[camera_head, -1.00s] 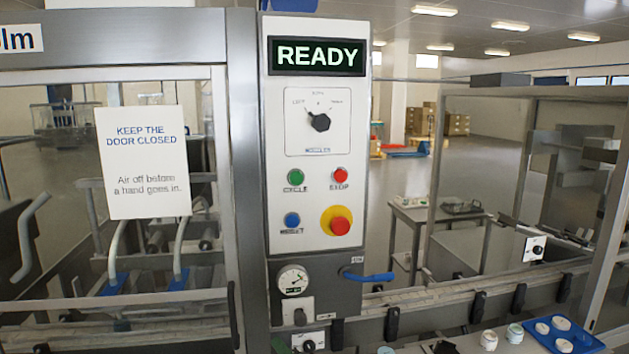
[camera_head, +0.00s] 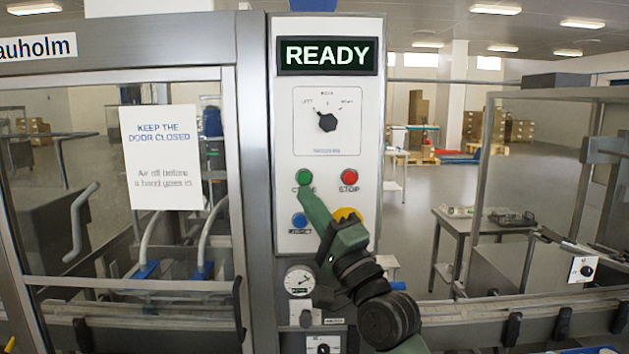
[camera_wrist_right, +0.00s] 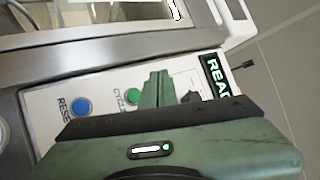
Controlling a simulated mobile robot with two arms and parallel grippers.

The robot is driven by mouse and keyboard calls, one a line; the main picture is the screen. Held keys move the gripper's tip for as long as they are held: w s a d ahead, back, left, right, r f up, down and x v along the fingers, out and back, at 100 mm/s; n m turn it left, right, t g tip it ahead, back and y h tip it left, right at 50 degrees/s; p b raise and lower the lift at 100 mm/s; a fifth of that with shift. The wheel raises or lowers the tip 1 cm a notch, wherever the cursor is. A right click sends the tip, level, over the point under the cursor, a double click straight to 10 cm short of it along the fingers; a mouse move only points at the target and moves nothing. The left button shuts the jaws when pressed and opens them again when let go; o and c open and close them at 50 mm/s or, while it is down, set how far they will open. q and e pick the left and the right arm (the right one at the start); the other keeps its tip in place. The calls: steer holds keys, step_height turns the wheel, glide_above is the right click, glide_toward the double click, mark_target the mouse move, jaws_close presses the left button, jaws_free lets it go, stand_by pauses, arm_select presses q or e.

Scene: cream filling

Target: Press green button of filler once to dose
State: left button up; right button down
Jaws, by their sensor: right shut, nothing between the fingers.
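The green CYCLE button (camera_head: 304,177) is on the white control panel (camera_head: 340,120) of the filler, under the selector knob. My right gripper (camera_head: 308,197) is shut and empty, its green fingers just below the button, covering part of the CYCLE label. In the right wrist view the green button (camera_wrist_right: 133,96) shows beside the shut fingers (camera_wrist_right: 156,77); I cannot tell whether they touch the panel. The display (camera_head: 326,55) reads READY. My left gripper is not in view.
A red STOP button (camera_head: 349,177) is right of the green one. A blue RESET button (camera_head: 299,220) is below it. A yellow-ringed button (camera_head: 346,214) is mostly hidden by my gripper. A glass door with a paper sign (camera_head: 161,157) stands left.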

steer(key=shift+a, duration=0.2)
steer(key=b, duration=0.8)
glide_toward(304, 178)
steer(key=w+a+r, duration=0.2)
steer(key=a+r, duration=0.2)
steer(key=shift+w+r, duration=0.2)
steer(key=shift+w, duration=0.15)
stand_by(1.2)
steer(key=shift+w+b, duration=0.45)
steer(key=shift+b, duration=0.1)
